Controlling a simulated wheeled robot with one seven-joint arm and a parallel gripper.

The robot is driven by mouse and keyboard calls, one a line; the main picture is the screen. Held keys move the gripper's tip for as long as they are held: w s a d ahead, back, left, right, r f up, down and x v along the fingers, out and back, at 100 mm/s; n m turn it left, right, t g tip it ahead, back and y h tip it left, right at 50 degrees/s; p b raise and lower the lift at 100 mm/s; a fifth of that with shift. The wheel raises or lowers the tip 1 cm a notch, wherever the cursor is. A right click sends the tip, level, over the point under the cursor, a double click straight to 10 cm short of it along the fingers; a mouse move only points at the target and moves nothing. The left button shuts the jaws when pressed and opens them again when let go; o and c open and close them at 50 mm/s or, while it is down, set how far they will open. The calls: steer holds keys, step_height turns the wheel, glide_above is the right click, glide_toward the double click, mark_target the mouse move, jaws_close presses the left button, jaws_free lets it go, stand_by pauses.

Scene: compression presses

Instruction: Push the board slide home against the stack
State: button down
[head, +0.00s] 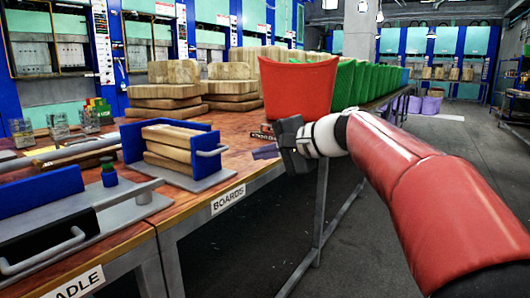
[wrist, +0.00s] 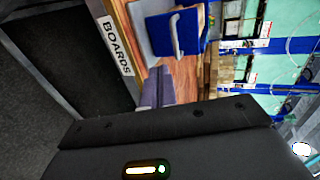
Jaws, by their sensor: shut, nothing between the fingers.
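The board slide (head: 207,143) is a blue upright plate with a grey bar handle, on a grey base plate (head: 195,184) above the BOARDS label. The stack (head: 168,152) of light wooden boards lies just left of it, against a blue wall. I cannot tell whether slide and boards touch. The slide also shows at the top of the wrist view (wrist: 190,22), with its handle (wrist: 177,35) facing my fingers. My gripper (head: 262,152) is shut and empty, right of the handle and apart from it, near the bench edge; its fingers also show in the wrist view (wrist: 150,93).
A red bin (head: 298,90) stands close behind my gripper, with a row of green bins (head: 355,85) beyond. Wooden block piles (head: 170,92) stand at the back of the bench. Bare wood lies between slide and gripper.

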mark_target(219, 150)
steer(key=r+p+x, duration=0.1)
steer(key=r+x, duration=0.1)
steer(key=x, duration=0.7)
steer(key=shift+w+a, duration=0.35)
steer(key=shift+a, duration=0.05)
steer(key=w+a+p, duration=0.2)
steer(key=shift+a+r, duration=0.1)
steer(key=shift+a, duration=0.2)
steer(key=shift+w+a, duration=0.15)
steer(key=shift+a, duration=0.05)
